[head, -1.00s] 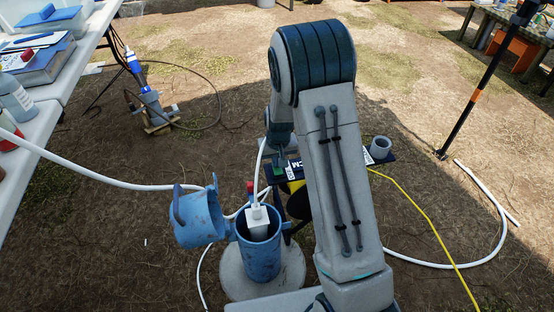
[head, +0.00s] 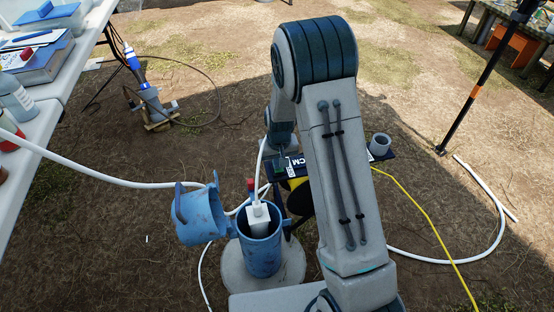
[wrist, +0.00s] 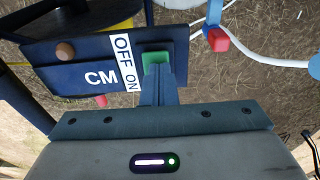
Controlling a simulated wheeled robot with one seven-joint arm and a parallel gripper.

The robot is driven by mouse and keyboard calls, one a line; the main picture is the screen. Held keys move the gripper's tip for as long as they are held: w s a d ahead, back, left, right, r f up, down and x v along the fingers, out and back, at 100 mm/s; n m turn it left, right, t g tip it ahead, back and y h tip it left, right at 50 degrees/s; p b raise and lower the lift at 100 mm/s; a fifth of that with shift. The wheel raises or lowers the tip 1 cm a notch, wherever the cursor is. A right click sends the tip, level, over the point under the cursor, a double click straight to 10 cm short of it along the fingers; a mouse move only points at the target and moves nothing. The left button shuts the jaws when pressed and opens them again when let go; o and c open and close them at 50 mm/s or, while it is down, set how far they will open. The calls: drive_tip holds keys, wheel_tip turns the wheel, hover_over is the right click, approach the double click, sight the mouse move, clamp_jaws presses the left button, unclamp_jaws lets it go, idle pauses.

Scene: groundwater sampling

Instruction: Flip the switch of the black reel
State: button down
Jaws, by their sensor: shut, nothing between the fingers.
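The black reel's dark panel (head: 300,167) shows beside my arm in the head view, partly hidden by it. In the wrist view the panel (wrist: 82,76) carries the letters CM, a round brown knob (wrist: 65,51) and a white label (wrist: 125,62) reading OFF and ON. A green switch (wrist: 155,58) sits next to the label. My gripper (wrist: 158,75) is shut and empty, its fingertips at the switch's near edge, seemingly touching it. A yellow part of the reel (wrist: 100,20) shows behind the panel.
A blue well casing (head: 262,250) with its lid (head: 199,215) tipped open stands left of the reel. A white hose (head: 110,180) and a yellow cable (head: 420,210) run nearby. A grey cup-like cylinder (head: 380,145) sits at the panel's right end.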

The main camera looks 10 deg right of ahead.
drive_tip(key=shift+d, duration=0.1)
drive_tip(key=shift+r+p, duration=0.5)
drive_tip(key=shift+r, duration=0.1)
wheel_tip(320, 180, up, 13)
drive_tip(key=s+p, duration=0.2)
drive_tip(key=p, duration=0.2)
drive_tip(key=shift+s+f+p, duration=0.2)
drive_tip(key=shift+s+p, duration=0.05)
drive_tip(key=shift+p, duration=0.15)
